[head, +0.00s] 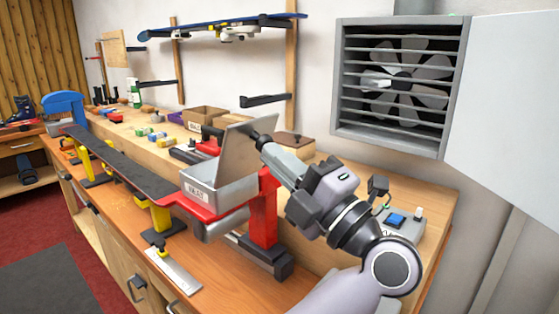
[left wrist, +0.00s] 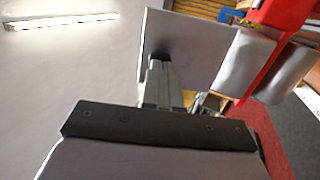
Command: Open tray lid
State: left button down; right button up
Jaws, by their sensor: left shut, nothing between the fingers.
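The grey metal tray (head: 222,194) sits on a red stand on the bench, its front carrying a label. Its flat lid (head: 236,155) is raised, standing steeply up from the tray with the inside partly open to view. My left gripper (head: 259,139) is shut and empty, its tips at the right face of the lid near the upper edge. In the left wrist view the fingertips (left wrist: 158,66) overlap the lid (left wrist: 185,38); I cannot tell whether they touch it. My right gripper is not in view.
A long dark ski or board (head: 120,168) lies on yellow supports left of the tray. A cardboard box (head: 205,118) and small coloured blocks stand on the shelf behind. A control box with a blue button (head: 397,219) is right of my arm. A fan vent (head: 400,82) is on the wall.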

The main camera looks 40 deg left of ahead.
pick_arm(q)
jog(key=shift+a+r+p, duration=0.45)
jog(key=shift+r+p, duration=0.4)
jog(key=shift+p, duration=0.1)
jog(key=shift+a+r+p, duration=0.3)
jog(key=shift+a+p, duration=0.05)
jog(key=shift+w, duration=0.1)
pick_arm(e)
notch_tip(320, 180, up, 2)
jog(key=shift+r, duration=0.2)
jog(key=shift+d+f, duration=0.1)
pick_arm(q)
jog(key=shift+f, duration=0.1)
